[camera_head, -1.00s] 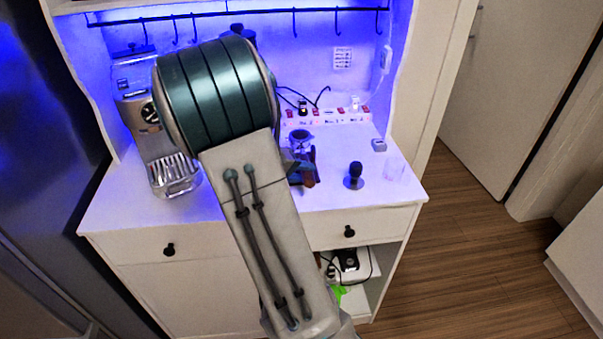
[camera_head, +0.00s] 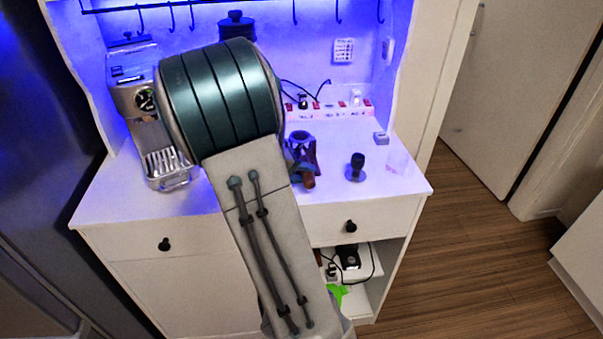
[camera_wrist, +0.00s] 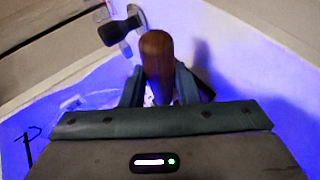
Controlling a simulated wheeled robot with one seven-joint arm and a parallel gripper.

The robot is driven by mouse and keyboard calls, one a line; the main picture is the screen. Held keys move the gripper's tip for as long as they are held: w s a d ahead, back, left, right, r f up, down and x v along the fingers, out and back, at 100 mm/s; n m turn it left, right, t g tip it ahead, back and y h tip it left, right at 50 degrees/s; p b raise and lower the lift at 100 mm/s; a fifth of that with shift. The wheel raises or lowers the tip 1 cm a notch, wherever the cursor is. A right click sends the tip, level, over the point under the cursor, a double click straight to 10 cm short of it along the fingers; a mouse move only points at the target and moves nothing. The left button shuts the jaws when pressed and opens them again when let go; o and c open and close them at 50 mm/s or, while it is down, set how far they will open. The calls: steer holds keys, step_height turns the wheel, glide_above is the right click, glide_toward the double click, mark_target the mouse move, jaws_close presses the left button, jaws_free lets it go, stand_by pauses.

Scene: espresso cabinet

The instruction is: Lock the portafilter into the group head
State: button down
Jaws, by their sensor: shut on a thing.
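The silver espresso machine (camera_head: 148,115) stands at the left of the counter, its front partly covered by my arm; the group head cannot be made out. The portafilter's brown handle (camera_wrist: 157,52) stands between the two fingers of my gripper (camera_wrist: 158,84), which is shut on it. In the head view the brown handle (camera_head: 307,182) shows just right of my arm, low over the counter. A dark, ring-topped piece (camera_head: 301,142) shows behind it; I cannot tell whether this is the portafilter's basket or a stand. My gripper is mostly hidden there by my arm.
A black tamper (camera_head: 357,165) stands on the white counter (camera_head: 395,188), right of the handle. A power strip (camera_head: 340,110) with cables lies at the back. Hooks hang above. A drawer (camera_head: 375,222) and open shelf are below.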

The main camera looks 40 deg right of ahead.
steer(key=c, duration=1)
jaws_free()
steer(key=shift+c, duration=0.2)
steer(key=shift+a, duration=0.1)
steer(key=b+v, duration=0.1)
steer(key=v, duration=1.3)
steer(key=s+a+f+n+t+y, duration=0.2)
steer(key=s+a+n+t+y, duration=0.2)
steer(key=s+a+y, duration=0.7)
steer(key=s+a, duration=0.3)
steer(key=shift+s+y, duration=0.2)
steer(key=shift+y, duration=0.2)
